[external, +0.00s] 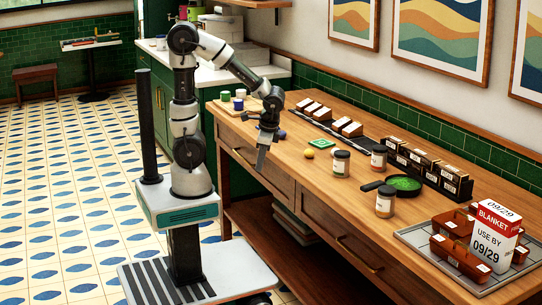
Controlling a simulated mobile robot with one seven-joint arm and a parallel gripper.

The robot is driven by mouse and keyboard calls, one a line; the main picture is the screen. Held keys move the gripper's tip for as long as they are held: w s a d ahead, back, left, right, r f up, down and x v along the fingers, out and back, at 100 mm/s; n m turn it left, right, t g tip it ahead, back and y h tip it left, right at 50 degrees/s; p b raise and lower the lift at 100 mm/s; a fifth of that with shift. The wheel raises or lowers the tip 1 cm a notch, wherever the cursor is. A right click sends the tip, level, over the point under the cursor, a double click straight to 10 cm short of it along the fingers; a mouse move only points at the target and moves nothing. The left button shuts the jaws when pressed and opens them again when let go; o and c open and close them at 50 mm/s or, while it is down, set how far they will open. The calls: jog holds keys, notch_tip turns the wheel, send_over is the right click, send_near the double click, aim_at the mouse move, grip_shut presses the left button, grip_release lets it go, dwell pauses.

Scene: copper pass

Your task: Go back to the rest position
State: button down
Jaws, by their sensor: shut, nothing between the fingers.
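My gripper (262,158) points down at the near edge of the wooden counter (300,165). Its fingers look closed, with nothing held between them. My arm is raised from the base and bent over toward the counter. The task names no object.
On the counter are several jars (341,163), a yellow ball (308,153), a black pan with green contents (404,183), a dark rack (325,122), dark boxes (418,160) and a tray (415,236) with brown carriers and a labelled box (493,235). The tiled floor (70,190) at left is clear.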

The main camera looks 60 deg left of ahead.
notch_tip(320, 180, up, 29)
jog(key=a+n+t+h+p, duration=0.3)
jog(key=n+t+p, duration=0.3)
jog(key=p, duration=1)
notch_tip(320, 180, down, 28)
jog(key=b, duration=2.8)
jog(key=shift+w+d+f, duration=0.15)
jog(key=shift+w+d, duration=0.05)
jog(key=shift+w, duration=0.15)
